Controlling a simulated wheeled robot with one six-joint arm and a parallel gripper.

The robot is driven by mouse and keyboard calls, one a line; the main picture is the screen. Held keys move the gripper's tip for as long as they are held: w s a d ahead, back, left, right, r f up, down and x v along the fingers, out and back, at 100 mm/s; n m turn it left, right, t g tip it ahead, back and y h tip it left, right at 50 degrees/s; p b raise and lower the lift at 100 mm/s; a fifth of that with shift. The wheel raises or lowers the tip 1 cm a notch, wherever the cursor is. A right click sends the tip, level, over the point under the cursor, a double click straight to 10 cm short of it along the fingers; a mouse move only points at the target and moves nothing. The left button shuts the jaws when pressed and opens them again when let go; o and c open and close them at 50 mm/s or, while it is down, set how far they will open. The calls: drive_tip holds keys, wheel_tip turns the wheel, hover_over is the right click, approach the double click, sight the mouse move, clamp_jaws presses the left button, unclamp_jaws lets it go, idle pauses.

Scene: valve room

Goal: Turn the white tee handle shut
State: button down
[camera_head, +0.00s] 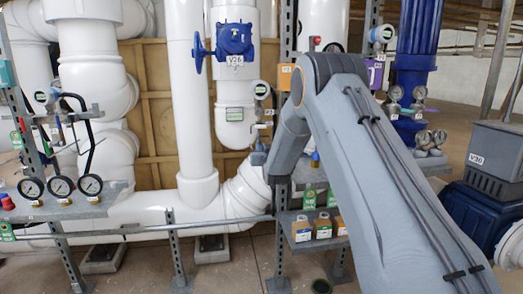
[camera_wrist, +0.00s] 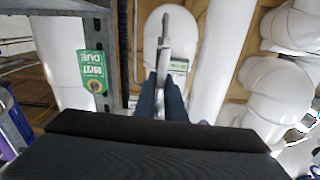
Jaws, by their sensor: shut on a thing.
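The white tee handle (camera_wrist: 163,50) shows in the wrist view as a narrow pale bar, upright in the picture, in front of a white pipe. My gripper (camera_wrist: 162,84) has its two dark blue fingers closed on either side of its lower part. The fingers and palm hide the rest of the handle and its stem.
Several gauges sit on the left rack (camera_head: 61,187). A metal upright (camera_wrist: 112,50) with a green tag (camera_wrist: 92,70) stands left of my fingers.

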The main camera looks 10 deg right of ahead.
drive_tip(key=shift+d+f+m+b, duration=0.45)
drive_tip(key=shift+m+b, duration=0.55)
drive_tip(key=shift+m, duration=1.85)
drive_tip(key=shift+d+f+m+b, duration=0.35)
drive_tip(key=shift+m+b, duration=0.7)
drive_tip(key=shift+m, duration=1.85)
drive_tip(key=shift+d+f+m+b, duration=0.45)
drive_tip(key=shift+m+b, duration=0.55)
drive_tip(key=shift+m, duration=1.85)
drive_tip(key=shift+a+f, duration=0.1)
drive_tip(key=c, duration=1.8)
unclamp_jaws()
drive_tip(key=shift+c, duration=0.2)
drive_tip(key=s, duration=0.7)
drive_tip(key=shift+s, duration=0.4)
